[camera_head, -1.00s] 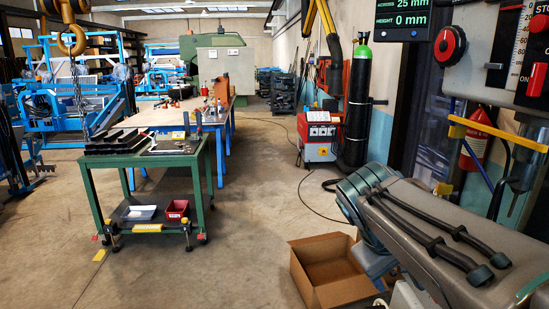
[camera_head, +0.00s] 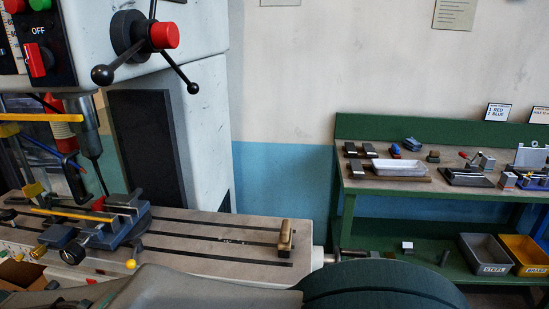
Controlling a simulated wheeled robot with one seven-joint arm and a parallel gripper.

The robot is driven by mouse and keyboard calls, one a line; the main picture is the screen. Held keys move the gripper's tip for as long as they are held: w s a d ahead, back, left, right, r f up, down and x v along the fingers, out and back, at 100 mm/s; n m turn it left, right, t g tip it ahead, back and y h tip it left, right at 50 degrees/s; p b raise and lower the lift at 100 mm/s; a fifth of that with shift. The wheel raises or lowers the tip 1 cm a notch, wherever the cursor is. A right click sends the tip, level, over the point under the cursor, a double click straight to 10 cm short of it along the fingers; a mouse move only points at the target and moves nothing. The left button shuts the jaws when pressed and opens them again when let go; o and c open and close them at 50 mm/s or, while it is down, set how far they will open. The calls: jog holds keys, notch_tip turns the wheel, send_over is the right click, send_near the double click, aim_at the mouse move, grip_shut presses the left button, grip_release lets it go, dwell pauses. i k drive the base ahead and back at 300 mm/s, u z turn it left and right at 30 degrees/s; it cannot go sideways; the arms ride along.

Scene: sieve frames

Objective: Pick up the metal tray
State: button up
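A shallow light-grey tray (camera_head: 399,168), which looks like metal, lies on the top of the green workbench (camera_head: 425,188) at the right. It appears to rest on or against a brown board, and I cannot tell which. A second, darker flat tray (camera_head: 466,178) sits to its right on the same bench. I cannot tell from looks alone which one is the metal tray. My gripper is not in view. Only rounded parts of my own arm show along the bottom edge, well apart from the bench.
A drill press (camera_head: 165,75) with a slotted table (camera_head: 215,240) and a vise (camera_head: 105,218) fills the left. Small blocks and tools sit around the trays. A grey STEEL bin (camera_head: 487,254) and a yellow BRASS bin (camera_head: 527,254) stand on the lower shelf. Bare wall is between press and bench.

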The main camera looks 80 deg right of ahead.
aim_at(406, 167)
jog(key=z, duration=4.15)
jog(key=k, duration=1.25)
jog(key=z, duration=0.7)
jog(key=i, duration=1.5)
jog(key=u, duration=0.2)
jog(key=i, duration=1.75)
jog(key=u, duration=1.25)
jog(key=i, duration=0.85)
jog(key=u, duration=0.9)
